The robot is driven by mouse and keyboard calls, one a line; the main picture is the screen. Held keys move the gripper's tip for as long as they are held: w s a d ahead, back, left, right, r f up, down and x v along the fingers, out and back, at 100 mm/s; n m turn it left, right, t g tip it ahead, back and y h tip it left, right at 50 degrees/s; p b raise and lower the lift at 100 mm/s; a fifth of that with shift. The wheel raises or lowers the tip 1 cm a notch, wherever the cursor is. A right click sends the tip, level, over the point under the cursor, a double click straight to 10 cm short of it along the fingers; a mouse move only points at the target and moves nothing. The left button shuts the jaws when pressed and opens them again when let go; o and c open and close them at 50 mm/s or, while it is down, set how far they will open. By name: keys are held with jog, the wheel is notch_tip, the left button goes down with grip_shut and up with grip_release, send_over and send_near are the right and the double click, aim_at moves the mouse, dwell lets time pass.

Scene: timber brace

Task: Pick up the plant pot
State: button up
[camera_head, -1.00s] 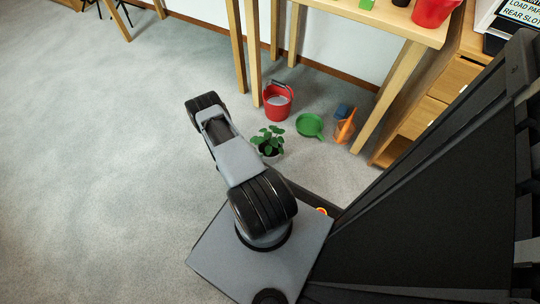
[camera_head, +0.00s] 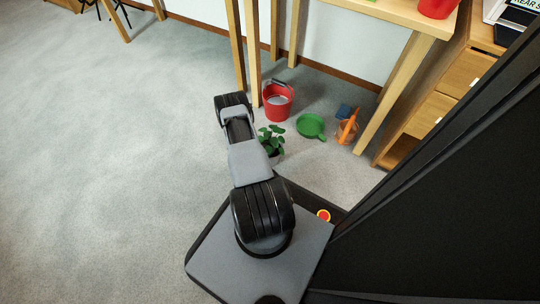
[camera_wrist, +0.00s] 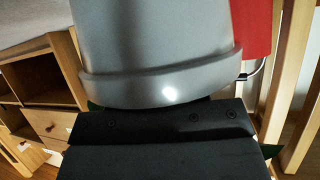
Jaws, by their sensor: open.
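The plant pot shows in the head view as green leaves (camera_head: 271,139) on the floor, just right of my arm, which hides part of it. In the wrist view the pot's grey side and thick rim (camera_wrist: 160,85) fill the upper middle, very close, with the rim toward the bottom of the picture. Small bits of green leaf show beside my gripper (camera_wrist: 160,135). The dark body of my gripper crosses the bottom of the wrist view, right by the rim. It is open, and its fingertips are hard to make out. In the head view my gripper is hidden.
A red bucket (camera_head: 278,101) stands behind the pot. A green pan (camera_head: 311,125) and an orange container (camera_head: 347,132) stand to the right. Wooden table legs (camera_head: 385,92) and a drawer cabinet (camera_head: 440,100) bound the right side. Open carpet lies to the left.

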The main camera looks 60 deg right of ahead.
grip_shut()
dwell(0.3)
dwell(1.1)
